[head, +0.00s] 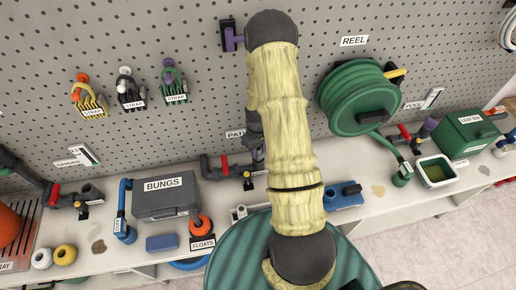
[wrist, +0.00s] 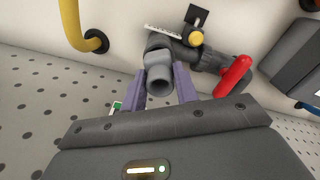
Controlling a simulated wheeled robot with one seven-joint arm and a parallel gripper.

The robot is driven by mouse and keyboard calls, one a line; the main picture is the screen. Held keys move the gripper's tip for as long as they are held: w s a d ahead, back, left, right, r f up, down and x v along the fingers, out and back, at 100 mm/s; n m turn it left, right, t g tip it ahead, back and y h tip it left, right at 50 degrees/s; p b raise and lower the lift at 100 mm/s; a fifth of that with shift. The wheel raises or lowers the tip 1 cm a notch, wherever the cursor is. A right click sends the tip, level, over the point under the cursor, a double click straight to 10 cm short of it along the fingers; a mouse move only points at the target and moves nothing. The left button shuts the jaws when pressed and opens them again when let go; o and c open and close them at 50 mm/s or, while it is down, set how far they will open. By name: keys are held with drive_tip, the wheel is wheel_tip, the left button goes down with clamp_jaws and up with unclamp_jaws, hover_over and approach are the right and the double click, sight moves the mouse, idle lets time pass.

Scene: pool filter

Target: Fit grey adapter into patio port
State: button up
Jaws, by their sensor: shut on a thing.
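The grey adapter (wrist: 159,78), a short light grey bent tube with an open mouth, sits between the purple fingers of my gripper (wrist: 162,88) in the wrist view. My gripper is shut on it. The patio port (wrist: 184,54) is the darker grey pipe just beyond, with a red valve handle (wrist: 233,76) and a yellow knob. The adapter's far end overlaps the port pipe in this view; I cannot tell whether it is seated. In the head view the port's pipe (head: 235,171) shows below the PATIO label (head: 235,134), left of my arm, which hides most of the gripper and adapter.
A grey BUNGS box (head: 168,197) stands left of the port on the white counter. A yellow pipe (wrist: 82,30) is close by in the wrist view. A green hose reel (head: 358,98) hangs at right. A round teal surface (head: 232,257) is in front.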

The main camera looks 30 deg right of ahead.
drive_tip(key=shift+f+b, duration=0.4)
drive_tip(key=shift+f, duration=0.2)
drive_tip(key=o, duration=1.1)
drive_tip(key=shift+o, duration=0.2)
drive_tip(key=shift+r+p, duration=1.85)
drive_tip(key=shift+r, duration=0.75)
wheel_tip(320, 180, up, 17)
drive_tip(key=b, duration=0.3)
drive_tip(key=shift+r, duration=0.2)
